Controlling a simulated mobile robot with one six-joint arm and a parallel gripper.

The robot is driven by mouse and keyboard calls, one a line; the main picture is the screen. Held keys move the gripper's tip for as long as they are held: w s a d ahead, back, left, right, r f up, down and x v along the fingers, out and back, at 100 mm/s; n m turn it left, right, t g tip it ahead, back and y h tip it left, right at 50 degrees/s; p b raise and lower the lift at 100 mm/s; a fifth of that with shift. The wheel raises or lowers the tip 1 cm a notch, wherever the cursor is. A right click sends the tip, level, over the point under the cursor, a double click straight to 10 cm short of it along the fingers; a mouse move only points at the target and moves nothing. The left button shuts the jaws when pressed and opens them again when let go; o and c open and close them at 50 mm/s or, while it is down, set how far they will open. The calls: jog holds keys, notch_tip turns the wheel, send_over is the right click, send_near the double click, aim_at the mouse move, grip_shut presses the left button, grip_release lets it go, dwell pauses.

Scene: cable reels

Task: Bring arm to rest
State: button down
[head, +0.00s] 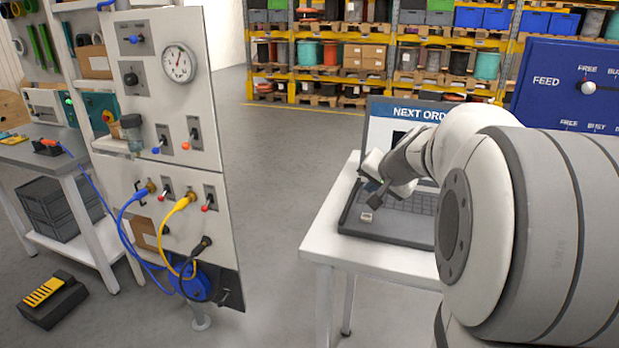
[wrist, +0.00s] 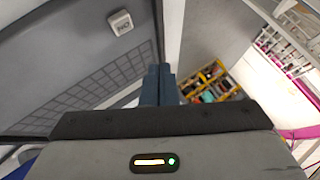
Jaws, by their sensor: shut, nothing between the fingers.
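My arm reaches in from the right of the head view, over a white table. My gripper (head: 374,197) is above the near left part of an open laptop (head: 405,212), close to its keyboard deck. In the wrist view my gripper's fingers (wrist: 158,82) are together with nothing between them. The laptop also shows in the wrist view (wrist: 75,80), with a small white key-like block (wrist: 120,22) on its deck. In the head view that block (head: 367,216) lies just below the fingertips. I cannot tell whether the fingers touch the laptop. The laptop screen reads "NEXT ORD", partly hidden by my arm.
A white table (head: 325,248) carries the laptop. A panel (head: 165,110) with gauge, switches and cables stands at left, beside a workbench (head: 45,155). A blue board (head: 560,85) marked "FEED" is at right. Shelving (head: 275,70) lines the back. Floor between is clear.

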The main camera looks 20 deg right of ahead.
jog(key=s+a+f+n+g+y, duration=0.1)
jog(key=s+a+f+n+g, duration=0.15)
jog(key=s+a, duration=0.45)
jog(key=s+a+f+n+g, duration=0.1)
jog(key=s+a+f+n, duration=0.15)
jog(key=s+a, duration=0.4)
jog(key=s+a+f+n+g, duration=0.1)
jog(key=s+f, duration=0.1)
jog(key=s, duration=0.3)
jog(key=s+a+f+n+g+h, duration=0.1)
jog(key=s+f+n+g, duration=0.1)
jog(key=s, duration=0.4)
jog(key=shift+s+a+f+n, duration=0.25)
jog(key=shift+s+a+n, duration=0.05)
jog(key=shift+a, duration=0.1)
jog(key=shift+r, duration=0.1)
